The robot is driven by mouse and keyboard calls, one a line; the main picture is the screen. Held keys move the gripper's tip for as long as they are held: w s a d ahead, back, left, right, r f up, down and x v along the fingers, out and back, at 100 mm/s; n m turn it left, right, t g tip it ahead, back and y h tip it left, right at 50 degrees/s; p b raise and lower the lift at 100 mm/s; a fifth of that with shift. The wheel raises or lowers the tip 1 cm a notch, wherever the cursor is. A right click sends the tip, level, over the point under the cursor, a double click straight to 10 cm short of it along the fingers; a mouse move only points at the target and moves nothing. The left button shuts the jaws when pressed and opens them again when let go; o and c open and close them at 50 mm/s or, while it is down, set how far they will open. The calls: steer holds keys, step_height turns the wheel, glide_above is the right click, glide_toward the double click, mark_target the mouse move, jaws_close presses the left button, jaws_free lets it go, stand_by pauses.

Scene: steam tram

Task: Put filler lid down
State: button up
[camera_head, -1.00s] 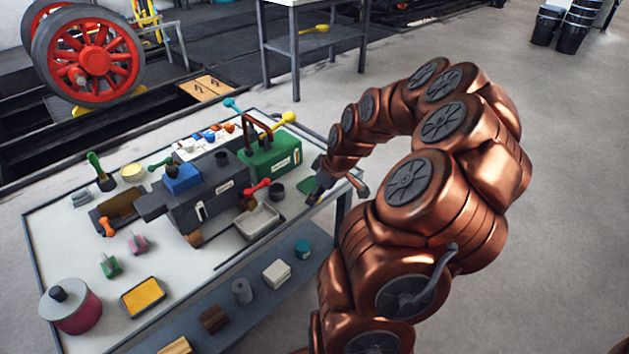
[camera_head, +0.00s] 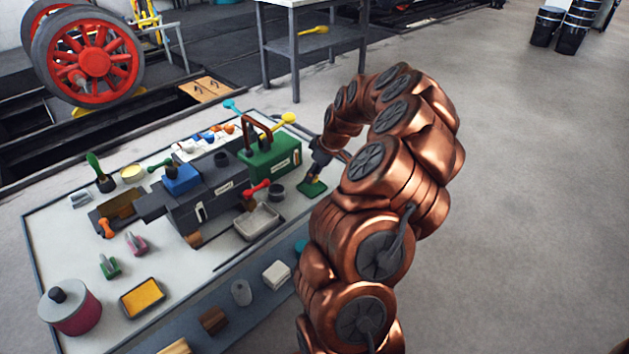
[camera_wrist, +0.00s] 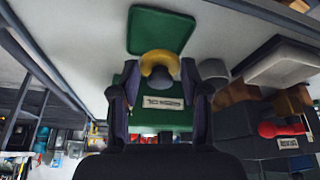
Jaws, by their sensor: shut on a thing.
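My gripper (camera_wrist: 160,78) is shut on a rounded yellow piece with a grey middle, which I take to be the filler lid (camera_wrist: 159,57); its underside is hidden. In the head view my gripper (camera_head: 316,176) points down at the table's right end, close over a flat green square pad (camera_head: 311,189). The pad (camera_wrist: 160,30) shows just beyond the held piece in the wrist view. I cannot tell whether the lid touches it. A green labelled box (camera_head: 270,163) with a brown handle stands to the left of my gripper.
A dark cup (camera_head: 277,191), a grey tray (camera_head: 257,222) and a red-handled piece (camera_head: 256,188) lie left of the pad. The grey machine block (camera_head: 215,195) fills the table's middle.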

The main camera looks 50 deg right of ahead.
mark_target(317, 177)
steer(key=shift+w+d+f, duration=0.1)
steer(key=shift+f, duration=1.65)
steer(key=shift+f+b, duration=0.1)
steer(key=shift+b, duration=0.2)
steer(key=o, duration=1)
